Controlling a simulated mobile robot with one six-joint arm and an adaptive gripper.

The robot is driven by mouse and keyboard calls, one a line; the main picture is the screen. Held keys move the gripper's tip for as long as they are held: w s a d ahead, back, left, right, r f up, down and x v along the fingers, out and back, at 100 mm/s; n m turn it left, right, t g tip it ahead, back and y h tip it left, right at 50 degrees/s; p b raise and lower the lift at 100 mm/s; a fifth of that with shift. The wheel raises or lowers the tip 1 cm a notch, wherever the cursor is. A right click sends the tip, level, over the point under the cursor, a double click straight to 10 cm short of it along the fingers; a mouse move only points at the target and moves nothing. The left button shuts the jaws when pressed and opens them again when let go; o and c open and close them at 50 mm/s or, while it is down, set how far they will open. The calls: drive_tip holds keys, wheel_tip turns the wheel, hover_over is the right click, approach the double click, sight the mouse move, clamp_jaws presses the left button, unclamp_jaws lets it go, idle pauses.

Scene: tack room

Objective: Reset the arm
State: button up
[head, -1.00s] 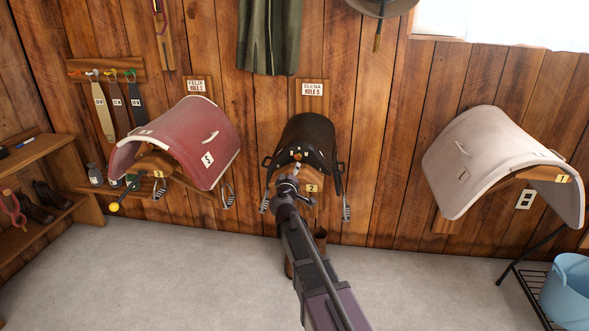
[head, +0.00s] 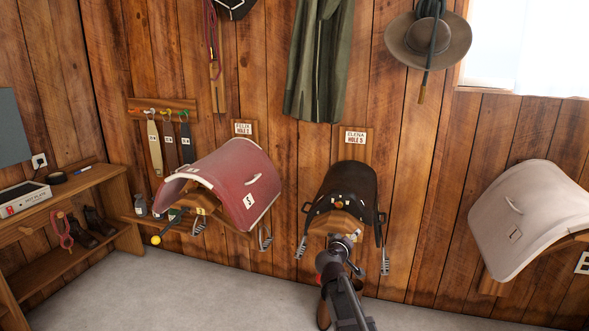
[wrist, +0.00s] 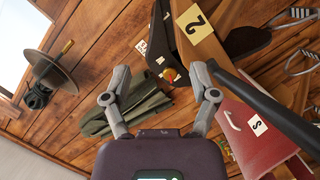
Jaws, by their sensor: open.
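My gripper (wrist: 160,98) is open and empty in the wrist view, with its two grey fingers spread apart. In the head view my arm reaches up from the bottom edge. Its end is in front of the black saddle (head: 345,184) on its wooden wall rack; I cannot tell whether they touch. The gripper's fingers are not clear in the head view.
A red saddle pad (head: 232,178) is on a rack to the left, and a pale one (head: 525,215) to the right. A wooden shelf (head: 95,178) stands at far left. A coat (head: 318,60) and a hat (head: 427,40) hang above. The grey floor (head: 190,295) is clear.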

drive_tip(key=s+d+f+m+g+y, duration=0.1)
drive_tip(key=s+d+f+m+g, duration=0.1)
drive_tip(key=s+f+g, duration=0.4)
drive_tip(key=s+d+f+m+g, duration=0.2)
drive_tip(key=s+d+f+m, duration=0.15)
drive_tip(key=s, duration=0.45)
drive_tip(key=s+a+f+g+y, duration=0.3)
drive_tip(key=s+a+y, duration=0.1)
drive_tip(key=s, duration=0.4)
drive_tip(key=s+a+f+g+y, duration=0.2)
drive_tip(key=s+a+g+y, duration=0.15)
drive_tip(key=s, duration=0.45)
wheel_tip(320, 180, up, 19)
drive_tip(key=p, duration=1.9)
drive_tip(key=shift+w+f+n+t+p, duration=0.15)
drive_tip(key=shift+w+n+t+p, duration=0.2)
drive_tip(key=shift+n+p, duration=0.1)
drive_tip(key=shift+h, duration=0.25)
wheel_tip(320, 180, up, 17)
drive_tip(key=p, duration=1.7)
